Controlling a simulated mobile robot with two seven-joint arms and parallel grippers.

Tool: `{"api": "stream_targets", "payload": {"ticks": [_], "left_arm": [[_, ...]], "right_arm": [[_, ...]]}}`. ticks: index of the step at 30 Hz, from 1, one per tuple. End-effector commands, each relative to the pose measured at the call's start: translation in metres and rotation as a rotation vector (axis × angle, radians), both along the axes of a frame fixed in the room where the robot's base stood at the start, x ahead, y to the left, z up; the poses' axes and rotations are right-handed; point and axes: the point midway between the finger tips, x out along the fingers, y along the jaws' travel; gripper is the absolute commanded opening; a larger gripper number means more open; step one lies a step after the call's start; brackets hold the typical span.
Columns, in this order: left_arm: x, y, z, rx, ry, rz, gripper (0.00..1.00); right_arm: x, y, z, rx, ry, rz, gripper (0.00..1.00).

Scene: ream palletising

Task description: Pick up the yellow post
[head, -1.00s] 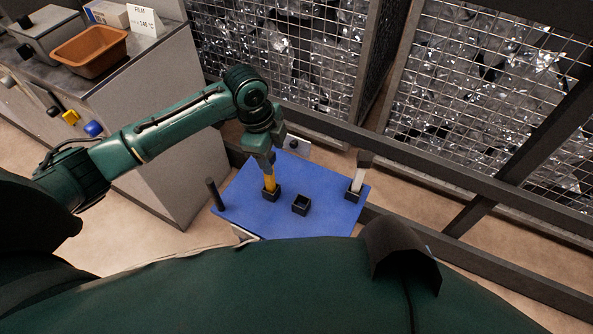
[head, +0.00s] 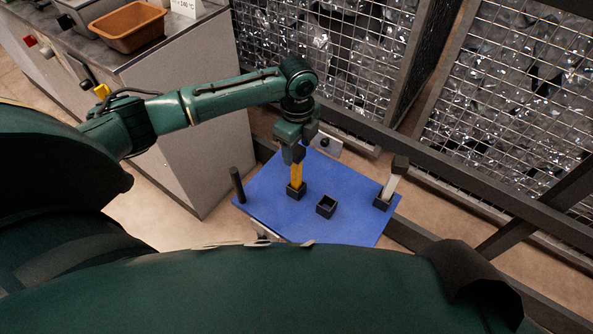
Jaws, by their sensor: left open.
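The yellow post (head: 296,174) stands upright in a small black socket (head: 297,190) on a blue board (head: 345,222). My left gripper (head: 294,155) points down at the top of the post. Its jaws are open, and the post's dark top shows beside the fingers. I cannot tell whether a finger touches the post. My right gripper does not show.
An empty black socket (head: 326,206) sits right of the yellow post. A white post (head: 389,186) with a dark top stands at the board's right, and a black peg (head: 237,184) at its left. Metal rails and mesh cages (head: 510,80) lie behind. A counter with an orange-brown tray (head: 131,28) is at upper left.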

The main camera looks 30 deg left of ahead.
Motion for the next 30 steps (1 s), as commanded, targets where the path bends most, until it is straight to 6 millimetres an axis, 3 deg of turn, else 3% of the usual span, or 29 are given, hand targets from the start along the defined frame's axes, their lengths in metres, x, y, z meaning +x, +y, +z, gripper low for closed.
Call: {"api": "stream_targets", "payload": {"ticks": [8,16,30], "left_arm": [[-0.001,0.002,-0.043,0.000,0.003,0.000,0.57],[0.000,0.001,-0.046,0.000,0.000,-0.001,0.56],[-0.001,0.002,-0.045,0.001,0.000,0.000,0.17]], "right_arm": [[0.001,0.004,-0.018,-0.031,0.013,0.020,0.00],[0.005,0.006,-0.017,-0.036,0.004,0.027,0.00],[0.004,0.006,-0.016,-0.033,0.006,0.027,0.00]]}}
